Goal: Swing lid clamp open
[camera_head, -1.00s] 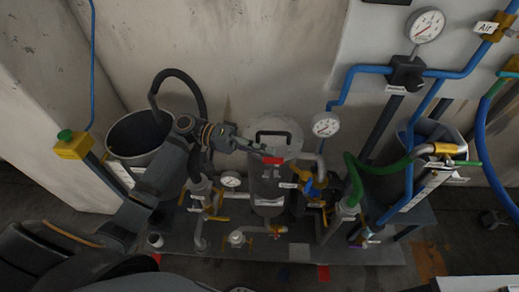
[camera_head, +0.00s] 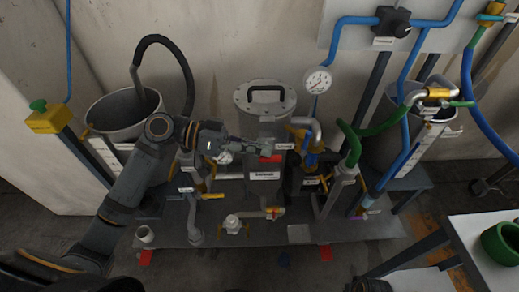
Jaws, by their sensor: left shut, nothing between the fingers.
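The steel vessel (camera_head: 262,119) stands at the centre of the skid, its round lid (camera_head: 265,97) lying flat on top with a black handle. The red lid clamp piece (camera_head: 270,159) shows at the vessel's front, well below the lid rim. My left arm reaches in from the left. My left gripper (camera_head: 262,147) is shut and empty, just above the red piece and in front of the vessel. I cannot tell whether its fingertips touch the red piece. The gripper hides part of the vessel's front. My right gripper is not in view.
A grey bucket (camera_head: 121,112) with a black hose stands at left. A pressure gauge (camera_head: 318,80) and yellow-handled valves crowd the vessel's right. A green hose (camera_head: 352,141) runs further right. A white table (camera_head: 478,250) with a green cup (camera_head: 500,243) is at lower right.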

